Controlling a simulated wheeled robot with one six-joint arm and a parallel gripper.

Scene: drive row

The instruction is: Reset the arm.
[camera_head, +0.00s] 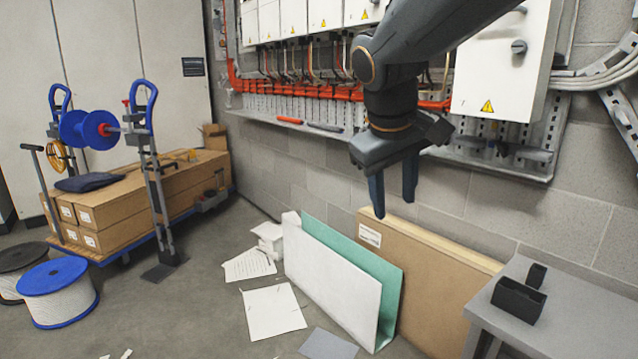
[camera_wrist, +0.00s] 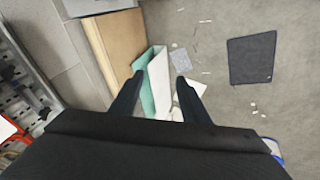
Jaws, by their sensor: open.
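My gripper (camera_head: 393,198) hangs from my dark arm in the upper right of the head view, with its fingers pointing down. The two fingers are apart with nothing between them. It is in front of the block wall, above a large cardboard panel (camera_head: 425,275) and a green and white folded board (camera_head: 335,285) that stand on the floor. In the wrist view the gripper (camera_wrist: 160,82) is also open, with the green and white board (camera_wrist: 152,80) and the cardboard panel (camera_wrist: 112,40) below it.
White electrical cabinets (camera_head: 505,65) and a metal ledge (camera_head: 300,124) line the wall behind my arm. A grey table (camera_head: 570,315) with black holders (camera_head: 518,300) stands at the lower right. A blue cart with boxes (camera_head: 110,215) is at left. Papers (camera_head: 272,311) lie on the floor; a dark mat (camera_wrist: 252,58) lies right.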

